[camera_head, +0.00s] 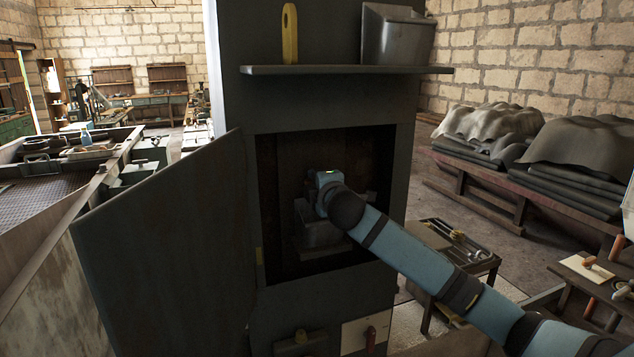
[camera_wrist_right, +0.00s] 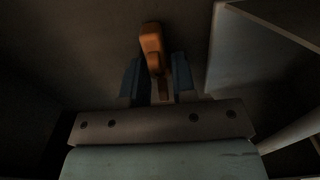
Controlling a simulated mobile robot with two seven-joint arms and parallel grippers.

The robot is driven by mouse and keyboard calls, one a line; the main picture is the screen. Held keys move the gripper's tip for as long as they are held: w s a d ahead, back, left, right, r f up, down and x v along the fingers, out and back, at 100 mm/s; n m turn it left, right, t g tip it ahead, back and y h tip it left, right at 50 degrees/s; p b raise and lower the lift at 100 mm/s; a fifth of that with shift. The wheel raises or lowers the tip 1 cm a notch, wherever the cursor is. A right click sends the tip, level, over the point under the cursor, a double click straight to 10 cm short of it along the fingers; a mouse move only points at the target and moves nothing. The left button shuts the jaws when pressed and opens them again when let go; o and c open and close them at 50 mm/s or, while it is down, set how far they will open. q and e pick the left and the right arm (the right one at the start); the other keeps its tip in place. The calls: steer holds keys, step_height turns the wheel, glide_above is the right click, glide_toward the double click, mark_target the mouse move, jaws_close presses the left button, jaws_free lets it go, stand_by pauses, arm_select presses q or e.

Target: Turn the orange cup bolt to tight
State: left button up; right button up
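The orange cup bolt (camera_wrist_right: 151,42) shows in the right wrist view as an orange, handle-like piece straight ahead of my right gripper (camera_wrist_right: 157,78). Its narrow lower part lies between the two blue fingers. The fingers stand a little apart, and it is too dark to tell whether they touch it. In the head view my right arm reaches into the dark open cabinet (camera_head: 258,145), where the wrist hides the bolt and the fingertips. My left gripper is not in view.
The cabinet's opened door (camera_head: 165,240) stands out to the left. A shelf (camera_head: 345,70) above the opening holds a yellow-handled item (camera_head: 290,35) and a grey bin (camera_head: 396,35). A low tool table (camera_head: 455,240) stands to the right.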

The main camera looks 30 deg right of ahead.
steer(key=shift+c, duration=0.3)
steer(key=shift+m, duration=0.3)
steer(key=shift+m+p, duration=2.45)
steer(key=shift+m, duration=5.95)
steer(key=o, duration=0.9)
